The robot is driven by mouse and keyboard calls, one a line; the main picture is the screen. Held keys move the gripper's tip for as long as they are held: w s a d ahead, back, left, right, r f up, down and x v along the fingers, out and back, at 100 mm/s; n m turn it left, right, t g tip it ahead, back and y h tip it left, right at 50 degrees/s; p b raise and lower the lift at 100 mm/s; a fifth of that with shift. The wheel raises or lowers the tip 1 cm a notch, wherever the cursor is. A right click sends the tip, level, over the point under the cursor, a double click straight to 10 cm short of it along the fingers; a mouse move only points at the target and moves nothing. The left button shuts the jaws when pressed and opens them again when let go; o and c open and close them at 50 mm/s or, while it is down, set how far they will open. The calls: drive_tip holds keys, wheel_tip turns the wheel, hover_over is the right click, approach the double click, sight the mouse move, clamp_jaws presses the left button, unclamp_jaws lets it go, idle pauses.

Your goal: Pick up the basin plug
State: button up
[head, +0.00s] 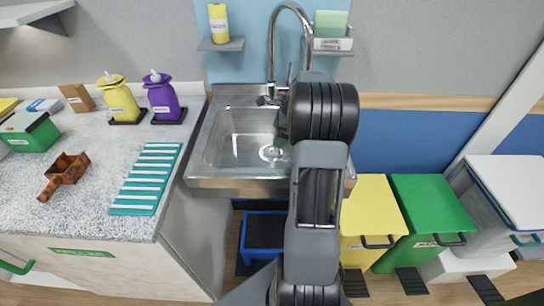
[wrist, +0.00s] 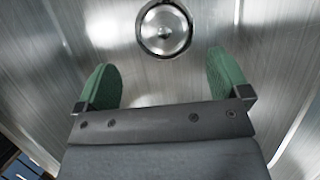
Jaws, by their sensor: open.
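The basin plug (head: 271,153) is a round, shiny metal disc at the bottom of the steel sink basin (head: 225,150), partly beside my arm in the head view. In the wrist view the plug (wrist: 165,28) shows at the top centre, with a dark ring around it and a small knob in its middle. My gripper (wrist: 164,82) is open and empty, its two green fingers spread apart. The plug lies ahead of the fingertips, roughly centred between them, and is not between the fingers. In the head view my arm hides most of the gripper; only a bit of green shows.
The curved tap (head: 272,45) rises behind the basin. The counter at left holds a yellow bottle (head: 119,100), a purple bottle (head: 163,97) and a teal striped mat (head: 147,180). Yellow (head: 370,210) and green (head: 430,205) bins stand at right. The basin floor around the plug looks clear.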

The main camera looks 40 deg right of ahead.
sight(272, 148)
drive_tip(key=shift+m, duration=0.3)
drive_tip(key=shift+d+b+x, duration=0.15)
drive_tip(key=shift+x, duration=1.15)
drive_tip(key=shift+d+b+x, duration=0.1)
drive_tip(key=shift+d+x, duration=0.05)
drive_tip(key=shift+x, duration=1.15)
drive_tip(key=shift+d+b+x, duration=0.15)
drive_tip(key=shift+d+x, duration=0.05)
drive_tip(key=shift+x, duration=1.1)
drive_tip(key=shift+s+f, duration=0.15)
drive_tip(key=shift+f, duration=0.05)
drive_tip(key=shift+c, duration=0.2)
drive_tip(key=c, duration=0.9)
drive_tip(key=shift+o, duration=0.2)
drive_tip(key=shift+r, duration=0.1)
